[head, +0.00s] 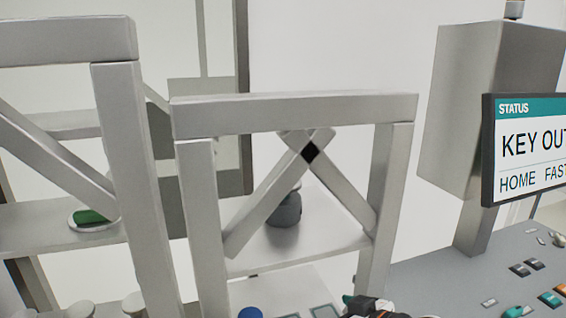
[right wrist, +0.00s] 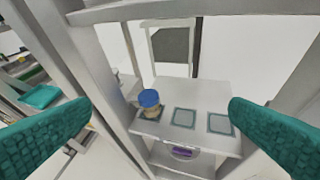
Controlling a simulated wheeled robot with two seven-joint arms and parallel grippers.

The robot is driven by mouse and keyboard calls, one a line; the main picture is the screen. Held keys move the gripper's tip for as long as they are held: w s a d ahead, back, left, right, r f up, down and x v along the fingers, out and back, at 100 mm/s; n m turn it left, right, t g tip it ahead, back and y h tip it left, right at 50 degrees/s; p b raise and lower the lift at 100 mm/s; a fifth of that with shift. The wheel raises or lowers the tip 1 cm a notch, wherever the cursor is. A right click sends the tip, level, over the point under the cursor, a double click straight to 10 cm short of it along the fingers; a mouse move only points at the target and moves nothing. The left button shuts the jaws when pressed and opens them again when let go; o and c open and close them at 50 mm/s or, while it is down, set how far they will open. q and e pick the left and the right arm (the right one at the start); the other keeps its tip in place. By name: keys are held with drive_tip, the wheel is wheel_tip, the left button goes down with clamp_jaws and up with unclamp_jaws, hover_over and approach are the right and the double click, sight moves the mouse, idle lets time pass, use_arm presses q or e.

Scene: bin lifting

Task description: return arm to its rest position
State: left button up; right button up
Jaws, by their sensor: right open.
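My right gripper (right wrist: 160,108) shows in the right wrist view as two teal textured fingers spread wide apart, with nothing held between them. Beyond the fingers a jar with a blue lid (right wrist: 149,98) stands upright on a white shelf (right wrist: 205,92), apart from both fingers. In the head view a blue round top (head: 250,313) shows at the bottom edge. A dark part with a bit of teal (head: 365,304) is cut off at the bottom edge, and I cannot tell if it is my right gripper. My left gripper is in neither view.
A grey frame with crossed braces (head: 295,112) stands in front, with a dark grey rounded object (head: 286,210) behind it. A status screen (head: 530,150) hangs at the right above a panel with switches (head: 535,268). Square pads (right wrist: 184,117) lie on the white shelf.

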drive_tip(key=s+d+f+m+g+h, duration=0.2)
drive_tip(key=s+d+f+g+h, duration=0.3)
drive_tip(key=s+f, duration=0.65)
drive_tip(key=s+d+f+m+g+h, duration=0.1)
drive_tip(key=s+d+f+m+h, duration=0.15)
drive_tip(key=s+d+f, duration=0.85)
drive_tip(key=s+a+f+g+b, duration=0.1)
drive_tip(key=s+a+f+b, duration=0.15)
drive_tip(key=f, duration=1.05)
drive_tip(key=s+a+f+b, duration=0.1)
drive_tip(key=a+f+b, duration=0.25)
drive_tip(key=f, duration=1.05)
drive_tip(key=s+d+f+g+b, duration=0.1)
drive_tip(key=s+d+f+b, duration=0.1)
drive_tip(key=s+f, duration=0.6)
drive_tip(key=s+d+f+b, duration=0.2)
drive_tip(key=s+f+b, duration=0.2)
drive_tip(key=s+f, duration=0.5)
wheel_tip(320, 180, down, 7)
drive_tip(key=shift+s+f+n+g, duration=0.15)
drive_tip(key=shift+s+n+g, duration=0.1)
drive_tip(key=shift+n+g, duration=0.15)
